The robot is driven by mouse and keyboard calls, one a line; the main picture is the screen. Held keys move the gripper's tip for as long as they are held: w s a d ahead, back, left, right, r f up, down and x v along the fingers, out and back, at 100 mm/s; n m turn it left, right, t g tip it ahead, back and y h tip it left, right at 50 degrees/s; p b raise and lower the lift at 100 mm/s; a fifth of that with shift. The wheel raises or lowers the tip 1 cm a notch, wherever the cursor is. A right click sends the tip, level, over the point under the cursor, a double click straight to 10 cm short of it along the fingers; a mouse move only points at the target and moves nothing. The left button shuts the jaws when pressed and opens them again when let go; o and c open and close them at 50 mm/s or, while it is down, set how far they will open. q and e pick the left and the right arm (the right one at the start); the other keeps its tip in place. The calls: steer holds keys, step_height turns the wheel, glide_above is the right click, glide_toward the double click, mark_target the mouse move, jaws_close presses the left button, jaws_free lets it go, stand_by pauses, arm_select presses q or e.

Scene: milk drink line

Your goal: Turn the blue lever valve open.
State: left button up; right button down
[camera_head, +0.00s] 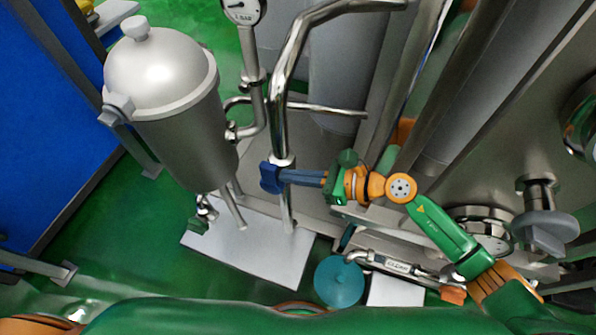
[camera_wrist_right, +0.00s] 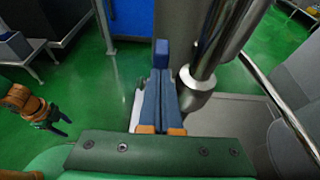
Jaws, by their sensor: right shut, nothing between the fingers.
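A blue block-like piece, seemingly the end of the blue lever valve (camera_head: 270,178), shows beside the upright steel pipe in the head view. In the right wrist view the blue piece (camera_wrist_right: 161,54) stands just past my fingertips, left of the pipe. My right gripper (camera_head: 300,176) reaches in from the right, its long dark-blue fingers closed together and empty. Its tips are at or against the blue piece; I cannot tell if they touch. The valve's body is largely hidden. My left gripper (camera_wrist_right: 56,122) shows far left in the right wrist view, fingers apart, away from the valve.
A lidded steel vessel (camera_head: 180,110) stands left of the pipe. A teal round part (camera_head: 338,282) and steel fittings lie below my right arm. Green floor (camera_head: 120,220) is open at left.

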steer(key=shift+w+a+r, duration=0.1)
steer(key=shift+a+r, duration=0.05)
steer(key=shift+a, duration=0.05)
steer(key=shift+d, duration=0.1)
stand_by(0.4)
steer(key=v, duration=0.7)
steer(key=shift+b, duration=0.35)
